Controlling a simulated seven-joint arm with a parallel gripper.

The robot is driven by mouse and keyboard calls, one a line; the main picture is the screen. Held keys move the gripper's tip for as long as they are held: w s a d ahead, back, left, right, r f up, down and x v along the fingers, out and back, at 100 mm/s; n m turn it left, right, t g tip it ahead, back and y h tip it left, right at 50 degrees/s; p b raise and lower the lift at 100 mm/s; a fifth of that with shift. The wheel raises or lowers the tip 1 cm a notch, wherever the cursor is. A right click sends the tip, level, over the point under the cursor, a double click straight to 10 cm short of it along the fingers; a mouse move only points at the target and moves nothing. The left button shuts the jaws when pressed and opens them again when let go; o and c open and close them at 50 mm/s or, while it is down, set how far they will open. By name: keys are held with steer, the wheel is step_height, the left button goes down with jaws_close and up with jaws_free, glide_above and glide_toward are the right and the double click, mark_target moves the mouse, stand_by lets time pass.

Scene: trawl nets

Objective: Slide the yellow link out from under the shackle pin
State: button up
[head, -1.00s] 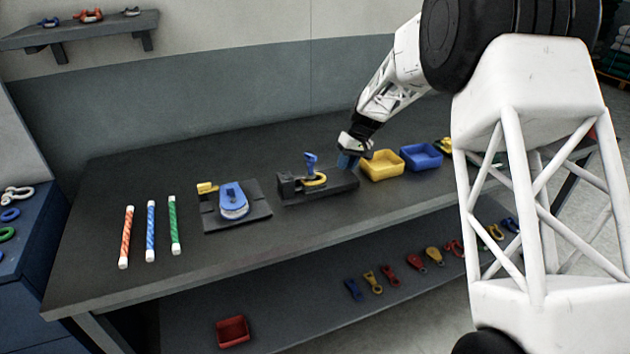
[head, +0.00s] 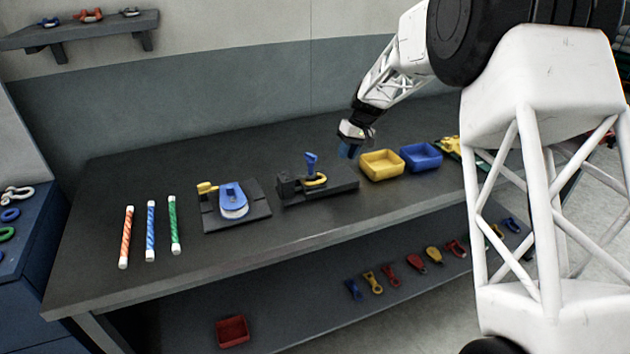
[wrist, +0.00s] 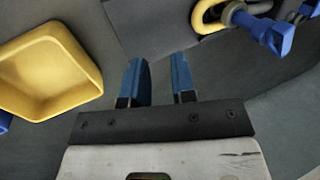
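The yellow link (head: 317,181) lies on a dark fixture plate (head: 340,184), at the foot of the blue shackle pin (head: 311,162). In the wrist view the yellow link (wrist: 209,12) shows at the top right as a ring, with the blue pin (wrist: 268,30) lying across the picture beside it. I cannot tell exactly how the pin and link overlap. My gripper (head: 347,150) is above and right of the fixture, apart from the link. In the wrist view its two blue fingers (wrist: 160,75) are spread with nothing between them.
A yellow tray (head: 381,176) and a blue tray (head: 421,166) stand right of the fixture. A second fixture with a blue shackle (head: 231,196) is to the left, then several striped rods (head: 151,230). The front table strip is clear.

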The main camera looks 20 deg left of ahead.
steer(key=shift+r, duration=0.35)
jaws_close()
steer(key=m, duration=0.2)
steer(key=w+f+m, duration=0.1)
steer(key=m, duration=0.1)
steer(key=d+m, duration=0.1)
steer(key=m, duration=0.1)
steer(key=shift+w+f+m, duration=0.15)
steer(key=shift+f+m, duration=0.2)
steer(key=shift+m, duration=0.05)
steer(key=m, duration=0.1)
steer(key=f+m, duration=0.1)
steer(key=m, duration=0.1)
steer(key=w+m, duration=0.1)
steer(key=m, duration=0.1)
steer(key=shift+d+f+t+h, duration=0.15)
steer(key=shift+d+t+h, duration=0.15)
steer(key=m, duration=0.2)
steer(key=f+m, duration=0.1)
steer(key=m, duration=0.1)
steer(key=w+m, duration=0.1)
steer(key=m, duration=0.1)
steer(key=shift+d+f, duration=0.15)
steer(key=shift+d, duration=0.2)
